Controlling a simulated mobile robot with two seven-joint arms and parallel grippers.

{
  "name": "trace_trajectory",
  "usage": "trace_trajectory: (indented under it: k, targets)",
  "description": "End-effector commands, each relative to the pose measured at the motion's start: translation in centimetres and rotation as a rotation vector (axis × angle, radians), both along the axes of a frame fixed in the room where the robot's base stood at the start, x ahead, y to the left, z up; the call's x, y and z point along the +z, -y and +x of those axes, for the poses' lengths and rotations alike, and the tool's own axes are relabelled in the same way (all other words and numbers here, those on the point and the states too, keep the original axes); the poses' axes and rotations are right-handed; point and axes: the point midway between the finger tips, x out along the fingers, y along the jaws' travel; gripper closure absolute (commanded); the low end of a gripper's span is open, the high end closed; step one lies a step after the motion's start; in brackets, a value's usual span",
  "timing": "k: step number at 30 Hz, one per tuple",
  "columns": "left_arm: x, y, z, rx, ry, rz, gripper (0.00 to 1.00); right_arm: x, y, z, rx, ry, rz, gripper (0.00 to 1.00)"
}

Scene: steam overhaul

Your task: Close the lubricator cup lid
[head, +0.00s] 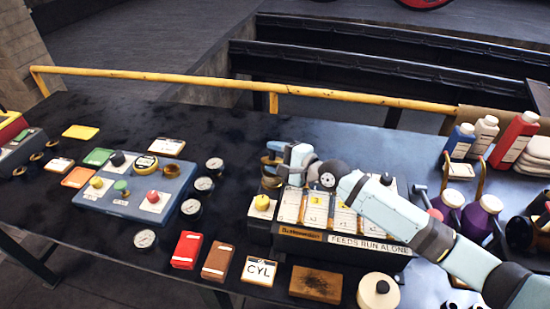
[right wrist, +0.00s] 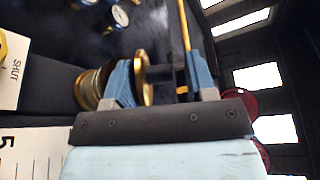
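The brass lubricator cup (head: 268,182) stands at the back left of the black feed box (head: 345,247). In the right wrist view the cup (right wrist: 88,90) lies left of my fingers. Its round brass lid (right wrist: 144,76) stands raised, edge-on, just inside the left finger. My right gripper (head: 284,152) is at the top of the cup, partly hiding the lid in the head view. In the right wrist view the gripper's fingers (right wrist: 160,84) are apart, with a clear gap to the right of the lid. Whether a finger touches the lid is unclear. My left gripper is not in view.
A blue panel (head: 125,205) with knobs lies to the left, with several gauges (head: 203,184) beside it. Red and brown boxes (head: 187,250) and a CYL card (head: 260,271) lie in front. Bottles (head: 515,140) and purple oil cans (head: 482,215) stand at right. A yellow rail (head: 340,96) runs behind.

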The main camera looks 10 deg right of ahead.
Motion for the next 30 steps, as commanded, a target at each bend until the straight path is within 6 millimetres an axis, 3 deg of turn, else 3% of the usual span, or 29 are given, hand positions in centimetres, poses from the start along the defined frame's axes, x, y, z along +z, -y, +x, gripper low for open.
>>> trace_trajectory:
  k: [19, 26, 30]
  targets:
    - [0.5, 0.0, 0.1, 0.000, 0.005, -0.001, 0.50, -0.2, -0.1, -0.1, 0.004, -0.032, 0.003, 0.49]
    - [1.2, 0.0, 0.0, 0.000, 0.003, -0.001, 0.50, 0.7, 0.3, 0.9, 0.004, -0.226, 0.066, 0.49]
    - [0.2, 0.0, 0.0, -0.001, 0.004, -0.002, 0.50, 0.6, 0.5, 1.5, 0.004, -0.368, 0.114, 0.49]
